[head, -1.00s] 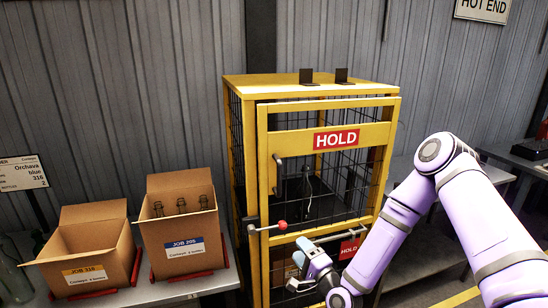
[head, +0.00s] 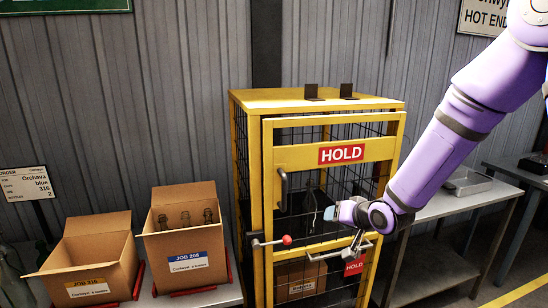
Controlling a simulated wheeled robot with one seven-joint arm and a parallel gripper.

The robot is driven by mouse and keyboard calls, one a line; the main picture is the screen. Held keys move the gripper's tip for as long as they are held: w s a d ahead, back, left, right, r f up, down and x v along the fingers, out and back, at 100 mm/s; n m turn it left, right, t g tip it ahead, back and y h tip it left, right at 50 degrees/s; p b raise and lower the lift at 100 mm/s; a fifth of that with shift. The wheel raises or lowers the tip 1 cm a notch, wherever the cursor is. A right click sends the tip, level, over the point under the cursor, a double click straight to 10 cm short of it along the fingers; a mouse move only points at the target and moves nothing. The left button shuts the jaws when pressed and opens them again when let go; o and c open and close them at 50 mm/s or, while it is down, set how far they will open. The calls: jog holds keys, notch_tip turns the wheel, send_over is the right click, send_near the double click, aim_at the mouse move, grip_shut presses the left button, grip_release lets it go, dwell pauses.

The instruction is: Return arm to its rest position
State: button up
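My purple arm (head: 440,150) reaches in from the upper right. My gripper (head: 334,212) hangs in front of the yellow mesh cage, at about mid-height of its door. It appears small and side-on, so I cannot tell whether its fingers are open or shut. No held object is visible. The cage (head: 251,103) has a door with a red HOLD sign (head: 341,153), a dark handle (head: 283,190) and a latch lever with a red knob (head: 287,240). A bottle-like shape (head: 309,201) shows dimly behind the mesh.
Left of the cage, a box labelled JOB 205 (head: 188,263) holds several bottles. Beside it is an open box with an orange label (head: 88,287). Another box (head: 298,284) sits low inside the cage. A grey metal table (head: 450,205) stands to the right.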

jog(key=s+d+r+g+h, duration=0.1)
jog(key=s+d+r+h, duration=0.2)
jog(key=s+d+r, duration=0.3)
jog(key=s+d+r+g+h, duration=0.1)
jog(key=s+d+r+h, duration=0.15)
jog(key=s+r, duration=0.5)
jog(key=s+d+r+g, duration=0.1)
jog(key=s+r, duration=0.3)
jog(key=s, duration=0.6)
jog(key=s+d+r+n+g, duration=0.1)
jog(key=s+d+r, duration=0.2)
jog(key=s, duration=0.7)
jog(key=shift+r+g, duration=0.4)
jog(key=shift+r, duration=0.1)
